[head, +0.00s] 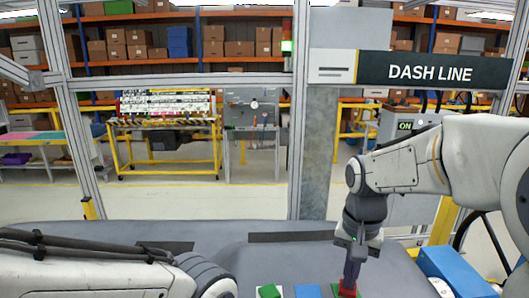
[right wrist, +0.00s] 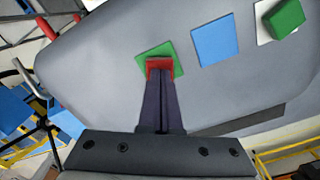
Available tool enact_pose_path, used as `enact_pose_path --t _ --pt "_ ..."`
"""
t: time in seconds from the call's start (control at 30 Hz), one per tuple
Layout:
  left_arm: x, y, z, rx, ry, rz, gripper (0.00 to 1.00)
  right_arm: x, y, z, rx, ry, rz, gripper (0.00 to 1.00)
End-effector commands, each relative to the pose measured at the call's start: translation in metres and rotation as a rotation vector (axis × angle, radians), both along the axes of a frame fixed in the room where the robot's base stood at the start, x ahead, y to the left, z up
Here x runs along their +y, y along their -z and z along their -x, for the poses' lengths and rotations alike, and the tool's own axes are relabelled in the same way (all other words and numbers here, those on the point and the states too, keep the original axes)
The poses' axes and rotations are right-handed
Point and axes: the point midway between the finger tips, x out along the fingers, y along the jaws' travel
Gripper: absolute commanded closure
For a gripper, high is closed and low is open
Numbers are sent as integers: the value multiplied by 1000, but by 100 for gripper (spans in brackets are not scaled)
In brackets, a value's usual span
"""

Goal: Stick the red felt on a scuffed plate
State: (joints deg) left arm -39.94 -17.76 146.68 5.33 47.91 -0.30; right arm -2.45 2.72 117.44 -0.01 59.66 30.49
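My right gripper (head: 349,282) points down at the dashboard's front edge, and its fingers are close together on the red felt (head: 347,291), a small red block. In the right wrist view the red felt (right wrist: 160,66) sits at the fingertips, over the lower part of a green plate (right wrist: 143,57). I cannot tell if it touches that plate. A blue plate (right wrist: 215,45) lies beside it, bare. A white plate (right wrist: 263,32) carries a tilted green block (right wrist: 286,18). No scuffs can be made out. My left arm shows, but its gripper is outside the view.
The plates lie on the grey dashboard module (head: 270,238), which has a dark slot (head: 290,237). A blue box (head: 455,270) stands at the right. Metal frame posts, a yellow cart (head: 165,125) and shelves are behind. The dashboard left of the green plate in the wrist view is clear.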

Motion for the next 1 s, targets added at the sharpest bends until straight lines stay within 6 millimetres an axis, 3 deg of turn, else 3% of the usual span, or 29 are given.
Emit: enact_pose_path --t 0.37,1.0 --pt "0 -2 0 0 -2 0 100 0 0 2 8 0 0 100" --pt "0 -61 0 0 2 0 100 0 -65 1 3 0 -1 100"
